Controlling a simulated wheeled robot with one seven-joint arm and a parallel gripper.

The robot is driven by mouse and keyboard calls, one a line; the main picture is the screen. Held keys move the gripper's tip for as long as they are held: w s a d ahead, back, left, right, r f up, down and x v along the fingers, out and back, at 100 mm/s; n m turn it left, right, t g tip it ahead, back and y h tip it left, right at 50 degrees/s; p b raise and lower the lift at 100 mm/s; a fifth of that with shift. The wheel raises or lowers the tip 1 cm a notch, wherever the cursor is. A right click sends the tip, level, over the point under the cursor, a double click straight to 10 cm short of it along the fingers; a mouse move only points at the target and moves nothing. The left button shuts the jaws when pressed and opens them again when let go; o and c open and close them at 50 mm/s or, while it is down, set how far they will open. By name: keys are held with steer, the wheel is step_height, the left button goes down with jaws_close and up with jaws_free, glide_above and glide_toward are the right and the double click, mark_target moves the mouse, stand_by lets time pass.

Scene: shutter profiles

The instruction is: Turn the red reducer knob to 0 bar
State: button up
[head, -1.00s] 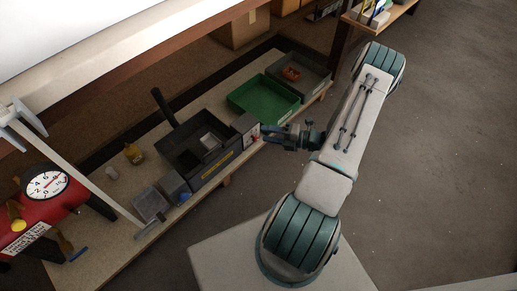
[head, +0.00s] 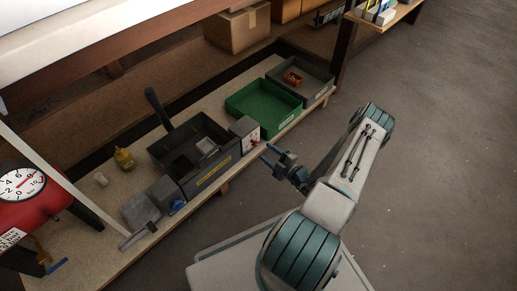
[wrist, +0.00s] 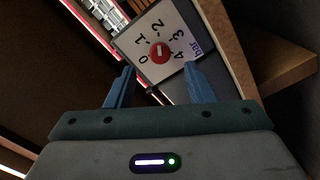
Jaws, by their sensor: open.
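The red reducer knob (wrist: 160,52) sits on a white dial plate (wrist: 176,68) marked 0 to 4 bar. A short white mark on the knob appears to point up in the wrist view, roughly towards the 2; the exact reading is unclear. In the head view the knob (head: 255,142) is a small red spot on the front of a grey box (head: 243,127). My gripper (wrist: 160,84) is open and empty, its blue fingers below and either side of the knob in the wrist view. In the head view my gripper (head: 265,154) is just right of the dial, apparently clear of it.
The grey box adjoins a dark tank (head: 212,178) with a black lever on the bench. A green tray (head: 275,120) and a grey bin (head: 318,92) stand behind it. A red gauge unit (head: 35,210) is at left. The floor to the right is open.

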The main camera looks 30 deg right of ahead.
mark_target(257, 144)
steer(key=b+x, duration=0.1)
steer(key=x, duration=0.5)
steer(key=shift+b, duration=0.3)
steer(key=c, duration=1)
